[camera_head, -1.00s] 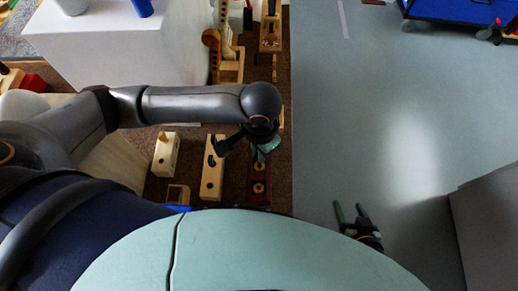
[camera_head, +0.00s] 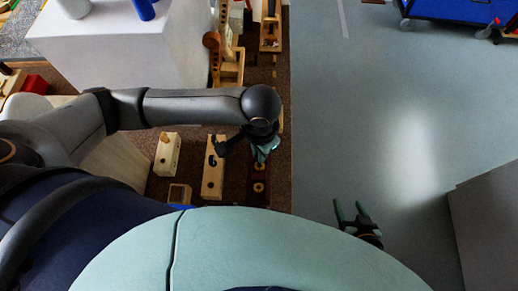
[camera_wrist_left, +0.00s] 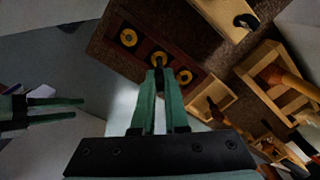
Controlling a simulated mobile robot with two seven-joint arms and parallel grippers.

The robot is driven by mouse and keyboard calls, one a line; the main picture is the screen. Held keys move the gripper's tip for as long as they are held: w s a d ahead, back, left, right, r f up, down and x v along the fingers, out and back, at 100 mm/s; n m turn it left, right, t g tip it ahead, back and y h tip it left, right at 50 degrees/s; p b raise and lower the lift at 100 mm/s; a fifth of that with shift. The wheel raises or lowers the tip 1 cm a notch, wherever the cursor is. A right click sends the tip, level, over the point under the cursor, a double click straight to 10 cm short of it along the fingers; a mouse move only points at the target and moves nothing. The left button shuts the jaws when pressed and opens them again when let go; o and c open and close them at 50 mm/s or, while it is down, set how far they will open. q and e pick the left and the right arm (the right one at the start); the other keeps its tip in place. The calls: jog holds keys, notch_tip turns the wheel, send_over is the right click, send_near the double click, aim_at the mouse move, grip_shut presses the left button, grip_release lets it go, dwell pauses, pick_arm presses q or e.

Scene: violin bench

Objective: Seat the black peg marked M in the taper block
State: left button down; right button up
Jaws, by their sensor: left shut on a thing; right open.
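The taper block looks to be the dark red-brown block (camera_head: 258,201) with yellow-ringed holes, below my left gripper (camera_head: 262,157). In the left wrist view the block (camera_wrist_left: 142,47) shows three rings in a row. My left gripper (camera_wrist_left: 159,74) is shut on a slim black peg (camera_wrist_left: 158,81), mostly hidden between the green fingers. Its end lies in front of the middle ring; I cannot tell whether it is in the hole. No letter M is readable. My right gripper (camera_head: 350,206) is open and empty over the grey floor.
A pale wooden block (camera_head: 211,187) with a black piece on it stands left of the dark block. Another pale block (camera_head: 167,157) and a small wooden box (camera_head: 179,194) stand further left. A violin-like wooden piece (camera_head: 229,68) stands behind.

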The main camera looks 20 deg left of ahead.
dwell(0.5)
pick_arm(q)
jog(key=shift+p, duration=0.45)
jog(key=shift+f+b, duration=0.85)
jog(key=shift+f, duration=1.65)
jog(key=c, duration=0.9)
grip_release()
jog(key=shift+o, duration=0.2)
jog(key=shift+r, duration=0.1)
notch_tip(320, 180, up, 12)
jog(key=shift+s+d+r+p, duration=0.1)
jog(key=shift+r+p, duration=0.05)
jog(key=shift+p, duration=0.6)
